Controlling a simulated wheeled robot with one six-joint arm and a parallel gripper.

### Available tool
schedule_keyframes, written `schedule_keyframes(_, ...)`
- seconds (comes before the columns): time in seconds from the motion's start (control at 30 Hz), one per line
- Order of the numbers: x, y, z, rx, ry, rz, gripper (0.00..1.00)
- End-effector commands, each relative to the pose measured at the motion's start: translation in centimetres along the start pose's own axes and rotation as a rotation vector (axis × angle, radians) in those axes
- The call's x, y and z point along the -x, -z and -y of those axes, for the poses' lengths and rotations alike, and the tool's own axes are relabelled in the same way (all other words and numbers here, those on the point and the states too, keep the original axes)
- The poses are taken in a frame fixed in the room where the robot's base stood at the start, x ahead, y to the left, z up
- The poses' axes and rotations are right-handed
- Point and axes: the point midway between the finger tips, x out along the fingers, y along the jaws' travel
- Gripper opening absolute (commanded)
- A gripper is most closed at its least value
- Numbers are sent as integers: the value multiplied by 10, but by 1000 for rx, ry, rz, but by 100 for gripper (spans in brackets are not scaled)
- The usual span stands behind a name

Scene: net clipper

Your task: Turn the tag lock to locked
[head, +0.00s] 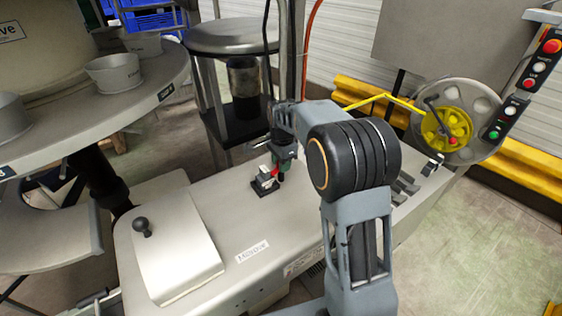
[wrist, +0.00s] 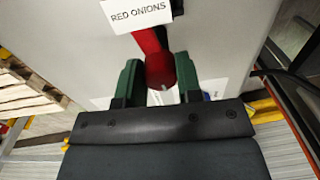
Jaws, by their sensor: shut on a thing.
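The tag lock (head: 264,185) is a small dark block with a pale part, standing on the grey machine top. Its red part (wrist: 147,42) shows large in the wrist view, with a round end between my fingers. A white tag (wrist: 136,13) reading "RED ONIONS" sits at the top of that view, beside the red part. My gripper (wrist: 160,82) has green fingers, one on each side of the red round end, and is shut on it. In the head view my gripper (head: 283,166) is at the lock, and the fingers partly hide it. I cannot read the lock's position.
A lidded panel with a black knob (head: 142,226) lies left on the machine top (head: 240,215). A round table with metal cups (head: 114,74) stands at the left. A reel with a yellow hub (head: 446,130) and a button panel (head: 541,58) are at the right.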

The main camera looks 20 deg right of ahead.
Motion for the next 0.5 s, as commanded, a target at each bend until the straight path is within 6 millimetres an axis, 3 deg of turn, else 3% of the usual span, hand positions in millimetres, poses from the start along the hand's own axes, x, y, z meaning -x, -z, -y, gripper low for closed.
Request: schedule_keyframes(0.5, 1, 0, 1, -201, 4, -9, 9)
